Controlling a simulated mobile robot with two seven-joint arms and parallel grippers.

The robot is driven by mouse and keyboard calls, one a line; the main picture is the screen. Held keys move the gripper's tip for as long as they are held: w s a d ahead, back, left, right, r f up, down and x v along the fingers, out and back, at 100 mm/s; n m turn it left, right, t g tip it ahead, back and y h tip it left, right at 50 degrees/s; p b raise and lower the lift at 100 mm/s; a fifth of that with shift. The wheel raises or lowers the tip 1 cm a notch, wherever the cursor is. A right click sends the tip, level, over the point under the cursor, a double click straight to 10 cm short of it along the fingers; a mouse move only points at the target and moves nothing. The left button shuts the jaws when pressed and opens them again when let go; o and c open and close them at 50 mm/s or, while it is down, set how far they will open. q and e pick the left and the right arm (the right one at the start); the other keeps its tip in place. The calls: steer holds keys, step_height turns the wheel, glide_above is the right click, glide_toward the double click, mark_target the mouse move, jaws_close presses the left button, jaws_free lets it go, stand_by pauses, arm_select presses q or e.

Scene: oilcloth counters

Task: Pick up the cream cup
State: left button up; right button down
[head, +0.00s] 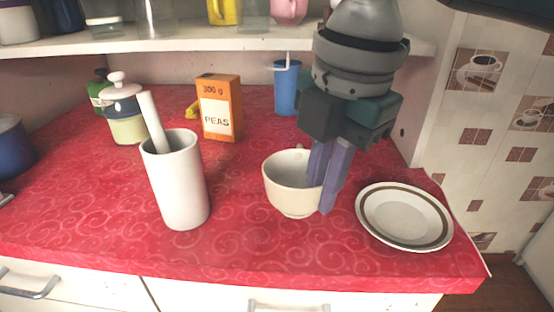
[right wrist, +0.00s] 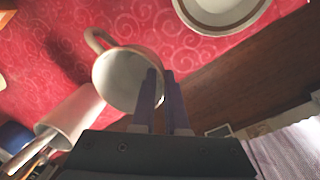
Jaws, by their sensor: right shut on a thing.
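The cream cup (head: 287,199) is upright at the middle of the red counter, near its front. In the right wrist view the cup (right wrist: 103,78) shows its open mouth and a handle at its upper left. My right gripper (head: 323,195) comes down from above and is shut on the cup's right wall, one finger inside the rim and one outside. The fingers also show at the rim in the right wrist view (right wrist: 160,80). I cannot tell whether the cup's base touches the counter. My left gripper is not in view.
A brown-rimmed plate (head: 404,217) lies just right of the cup. A white utensil holder (head: 180,190) stands to the left. Behind are an orange peas box (head: 219,108), a blue cup (head: 287,90) and a lidded jar (head: 126,118). A shelf (head: 180,38) runs above the back.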

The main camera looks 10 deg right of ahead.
step_height(320, 180, up, 16)
steer(key=shift+p, duration=0.45)
